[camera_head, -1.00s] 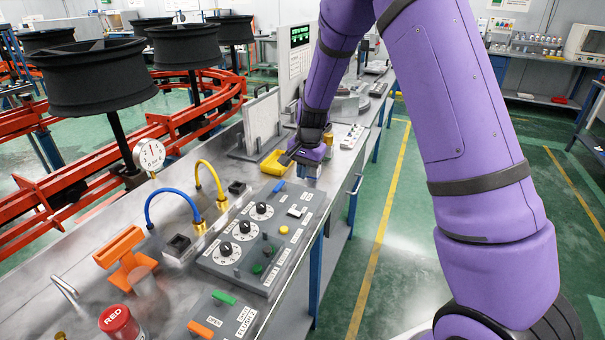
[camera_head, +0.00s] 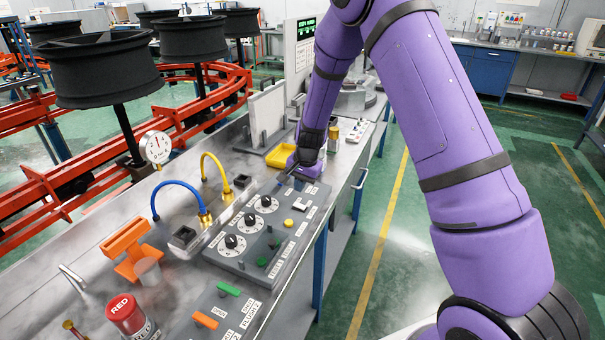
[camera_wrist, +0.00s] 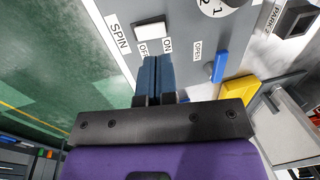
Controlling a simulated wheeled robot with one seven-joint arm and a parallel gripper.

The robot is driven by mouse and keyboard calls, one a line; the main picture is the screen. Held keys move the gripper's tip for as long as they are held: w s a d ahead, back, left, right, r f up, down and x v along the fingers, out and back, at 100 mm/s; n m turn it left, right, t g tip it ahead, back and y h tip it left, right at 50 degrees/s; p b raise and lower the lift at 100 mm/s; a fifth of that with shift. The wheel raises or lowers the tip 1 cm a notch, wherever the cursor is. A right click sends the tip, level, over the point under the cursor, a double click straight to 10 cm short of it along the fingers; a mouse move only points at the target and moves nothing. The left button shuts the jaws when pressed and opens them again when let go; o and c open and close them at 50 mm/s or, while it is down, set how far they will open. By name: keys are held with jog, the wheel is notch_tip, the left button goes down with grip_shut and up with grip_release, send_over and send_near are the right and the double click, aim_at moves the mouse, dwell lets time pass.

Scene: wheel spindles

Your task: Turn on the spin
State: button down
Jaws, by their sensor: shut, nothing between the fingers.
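The grey control panel (camera_head: 225,256) lies on the metal bench, with dials and switches. Its spin switch, a white rocker (camera_wrist: 150,32), sits between the SPIN label (camera_wrist: 118,33) and the ON and OFF labels in the wrist view. The rocker also shows in the head view (camera_head: 300,207). My gripper (camera_wrist: 158,60) is shut and empty. Its blue fingertips are beside the switch at the ON and OFF labels, partly covering the OFF label. Whether they touch the panel cannot be told. In the head view my gripper (camera_head: 291,175) is at the panel's far end.
A blue lever (camera_wrist: 219,65) stands right of my fingers by an OPEN label. Yellow (camera_head: 217,175) and blue (camera_head: 178,187) hoses arch left of the panel. The floor right of the bench is clear.

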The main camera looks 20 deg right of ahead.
aim_at(300, 206)
jog(key=f, duration=0.6)
jog(key=shift+w+a, duration=0.35)
jog(key=shift+w, duration=0.05)
jog(key=shift+a+f, duration=0.1)
jog(key=shift+f, duration=0.05)
jog(key=shift+s, duration=0.15)
jog(key=shift+s+d, duration=0.45)
jog(key=shift+d, duration=0.15)
jog(key=shift+r, duration=0.3)
